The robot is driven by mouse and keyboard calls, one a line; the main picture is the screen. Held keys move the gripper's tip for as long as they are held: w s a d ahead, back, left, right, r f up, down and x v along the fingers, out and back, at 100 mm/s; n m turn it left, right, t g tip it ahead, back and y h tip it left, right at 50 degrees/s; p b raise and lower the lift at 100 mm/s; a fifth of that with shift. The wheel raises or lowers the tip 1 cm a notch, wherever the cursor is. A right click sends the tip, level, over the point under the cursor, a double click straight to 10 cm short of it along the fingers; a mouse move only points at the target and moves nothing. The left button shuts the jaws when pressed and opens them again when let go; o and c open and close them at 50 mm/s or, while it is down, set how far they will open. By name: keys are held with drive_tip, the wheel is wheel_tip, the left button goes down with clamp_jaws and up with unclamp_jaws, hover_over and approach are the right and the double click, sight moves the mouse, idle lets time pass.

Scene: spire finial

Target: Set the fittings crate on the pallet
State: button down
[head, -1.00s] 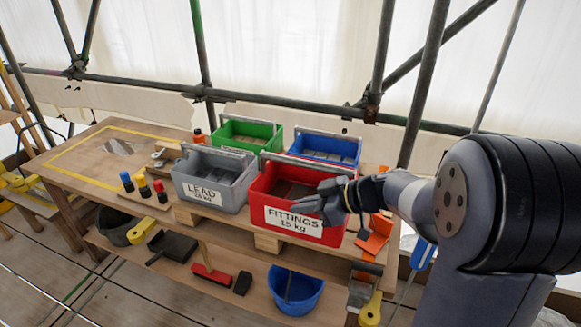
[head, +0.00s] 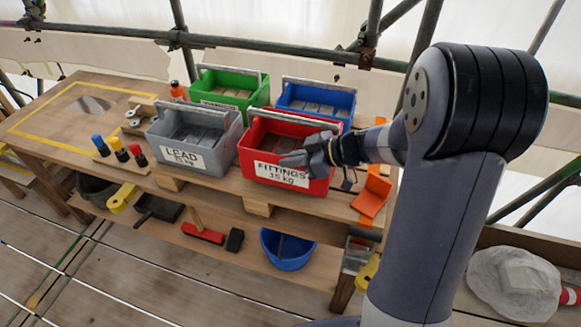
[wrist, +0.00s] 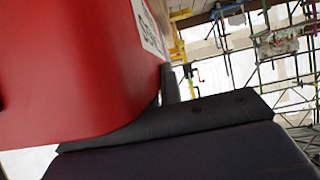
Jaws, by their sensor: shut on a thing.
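The red fittings crate (head: 262,148), with a white "FITTINGS 15 kg" label, is upright at the front right of the wooden pallet (head: 224,190) on the bench. I cannot tell whether its base touches the boards. My gripper (head: 308,157) is shut on the crate at the right part of its front, beside the label. In the wrist view, the crate's red wall (wrist: 65,65) fills the left side, close against the dark gripper parts. The hold itself is partly hidden.
The grey lead crate (head: 217,165) is close on the left, with green (head: 205,87) and blue (head: 345,103) crates behind. An orange bracket (head: 371,195) lies to the right. The yellow-outlined bench area (head: 60,112) at left is mostly clear. Scaffold tubes run behind.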

drive_tip(key=shift+f, duration=1.8)
drive_tip(key=c, duration=1.6)
unclamp_jaws()
drive_tip(key=shift+d+r, duration=0.1)
drive_tip(key=shift+r, duration=0.15)
drive_tip(key=v, duration=0.7)
drive_tip(key=shift+s+d, duration=0.1)
drive_tip(key=shift+s, duration=0.05)
